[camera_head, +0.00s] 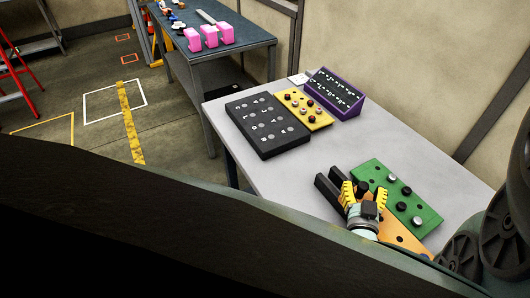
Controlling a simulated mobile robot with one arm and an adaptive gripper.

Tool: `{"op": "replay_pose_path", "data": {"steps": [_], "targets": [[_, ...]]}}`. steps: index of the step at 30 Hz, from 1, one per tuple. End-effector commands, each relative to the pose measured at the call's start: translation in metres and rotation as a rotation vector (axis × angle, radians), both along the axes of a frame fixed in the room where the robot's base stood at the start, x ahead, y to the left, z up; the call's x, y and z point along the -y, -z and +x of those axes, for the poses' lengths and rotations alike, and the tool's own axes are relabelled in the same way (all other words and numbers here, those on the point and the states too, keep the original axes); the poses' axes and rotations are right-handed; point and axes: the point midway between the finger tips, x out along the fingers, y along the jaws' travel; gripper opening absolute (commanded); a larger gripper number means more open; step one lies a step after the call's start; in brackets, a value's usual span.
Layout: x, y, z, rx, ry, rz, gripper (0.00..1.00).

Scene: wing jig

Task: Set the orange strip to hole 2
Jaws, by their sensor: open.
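The orange strip (402,240) lies at the near end of the grey table. It is partly hidden behind my wrist, and a dark hole shows in its visible part. My gripper (364,188) has yellow fingers and is open above the near part of the table. A black knob or peg shows between its fingers; I cannot tell whether they touch it. The green board (371,168) lies just beyond and to the right, with several black and silver knobs. The number of hole 2 is not readable.
Black bars (327,189) lie left of my gripper. A black lettered panel (266,125), a yellow board (305,109) with knobs and a purple box (335,93) stand at the far end. The table's middle is clear. A dark bench (205,52) with pink blocks stands behind.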

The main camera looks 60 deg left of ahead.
Motion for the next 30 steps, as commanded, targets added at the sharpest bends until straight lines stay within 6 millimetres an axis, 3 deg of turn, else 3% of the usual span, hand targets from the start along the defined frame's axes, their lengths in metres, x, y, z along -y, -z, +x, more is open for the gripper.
{"op": "replay_pose_path", "data": {"steps": [6,12,30], "targets": [[0.018,0.001,-0.025,-0.003,-0.006,-0.001,0.59],[0.026,0.0,-0.034,0.001,-0.006,0.001,0.59],[0.028,-0.002,-0.035,0.001,-0.005,0.001,0.59]]}}
